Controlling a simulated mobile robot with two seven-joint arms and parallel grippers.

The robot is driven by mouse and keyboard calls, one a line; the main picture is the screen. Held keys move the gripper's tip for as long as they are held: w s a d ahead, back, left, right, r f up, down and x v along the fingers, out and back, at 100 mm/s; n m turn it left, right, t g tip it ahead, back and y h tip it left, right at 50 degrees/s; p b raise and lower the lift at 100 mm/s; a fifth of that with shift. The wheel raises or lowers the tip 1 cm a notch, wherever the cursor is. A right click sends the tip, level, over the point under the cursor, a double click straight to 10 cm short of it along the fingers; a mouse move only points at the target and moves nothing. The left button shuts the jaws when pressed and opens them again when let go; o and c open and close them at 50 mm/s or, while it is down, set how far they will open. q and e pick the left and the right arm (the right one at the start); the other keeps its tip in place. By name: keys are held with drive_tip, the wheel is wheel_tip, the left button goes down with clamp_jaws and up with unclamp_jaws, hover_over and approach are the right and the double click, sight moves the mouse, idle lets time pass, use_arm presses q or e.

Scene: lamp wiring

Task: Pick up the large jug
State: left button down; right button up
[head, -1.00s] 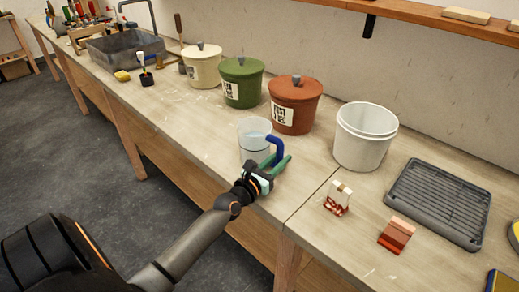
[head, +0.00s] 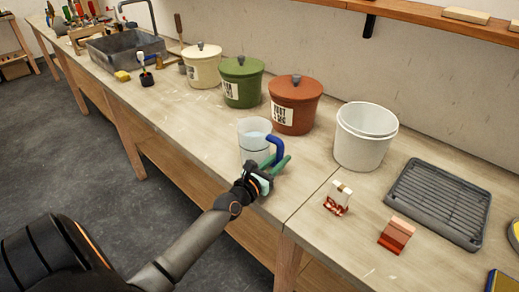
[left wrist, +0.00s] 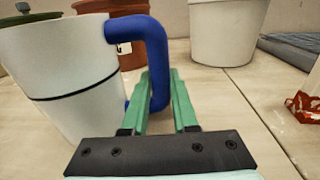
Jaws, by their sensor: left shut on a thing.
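The large jug (head: 254,141) is a clear to whitish vessel with a blue handle (head: 276,147), upright on the workbench. In the left wrist view the jug (left wrist: 62,80) fills the left side, with a dark line around its body. My left gripper (head: 275,166) has green fingers and is at the handle, on the jug's near right side. In the left wrist view the left gripper (left wrist: 160,95) is shut on the blue handle (left wrist: 158,60), which stands between its fingers. Whether the jug's base touches the bench is hard to tell. My right gripper is not in view.
Cream (head: 202,68), green (head: 242,84) and terracotta (head: 295,106) lidded pots stand behind the jug. A white bucket (head: 364,142) is to its right. A grey rack (head: 440,203) and small blocks (head: 397,236) lie further right. The bench (head: 190,120) left of the jug is clear.

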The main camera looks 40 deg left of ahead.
use_arm(q)
drive_tip(key=shift+r, duration=0.15)
drive_tip(key=shift+r, duration=0.1)
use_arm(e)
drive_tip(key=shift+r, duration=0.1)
